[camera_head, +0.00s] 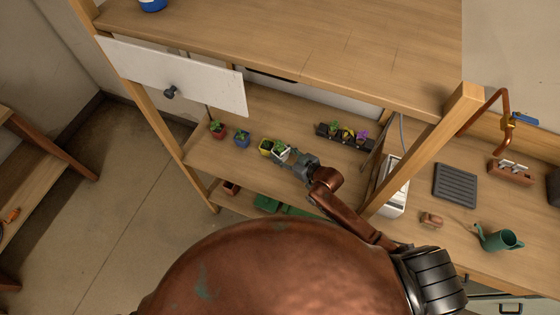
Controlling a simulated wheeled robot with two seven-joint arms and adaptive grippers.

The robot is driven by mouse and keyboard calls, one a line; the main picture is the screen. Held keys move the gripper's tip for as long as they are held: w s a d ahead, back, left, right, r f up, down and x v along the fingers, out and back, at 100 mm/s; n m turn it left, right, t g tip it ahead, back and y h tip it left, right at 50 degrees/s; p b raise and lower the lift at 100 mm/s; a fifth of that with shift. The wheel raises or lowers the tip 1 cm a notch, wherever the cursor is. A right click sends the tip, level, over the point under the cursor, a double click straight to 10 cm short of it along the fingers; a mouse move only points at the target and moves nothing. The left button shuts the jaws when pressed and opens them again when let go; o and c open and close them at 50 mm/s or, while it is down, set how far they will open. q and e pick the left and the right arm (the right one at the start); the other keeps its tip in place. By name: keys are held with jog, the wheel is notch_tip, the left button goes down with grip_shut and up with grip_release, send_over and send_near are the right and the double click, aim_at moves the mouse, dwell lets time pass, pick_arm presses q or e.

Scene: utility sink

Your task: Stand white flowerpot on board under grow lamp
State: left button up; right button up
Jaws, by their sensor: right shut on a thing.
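The white flowerpot (283,155) with a green plant is at the right end of a row of small pots on the middle shelf (220,155). My right gripper (291,160) is shut on it, reaching in from the right. I cannot tell whether the pot touches the shelf. A dark ribbed board (456,185) lies flat on the counter at the right; I cannot tell whether it is the task's board. I cannot make out a grow lamp for certain. My left gripper is not in view.
Red (218,131), blue (242,140) and yellow (266,148) pots stand left of the white one. A dark planter (343,134) with flowers is behind. A wooden post (425,150) separates shelf and counter. A green watering can (499,238) stands on the counter.

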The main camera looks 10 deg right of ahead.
aim_at(281, 158)
jog(key=shift+f+b, duration=0.55)
jog(key=shift+f, duration=0.25)
notch_tip(281, 158, down, 3)
jog(key=b, duration=0.2)
jog(key=shift+r+b, duration=0.1)
jog(key=shift+b, duration=0.25)
jog(key=shift+r, duration=0.15)
jog(key=o, duration=1.3)
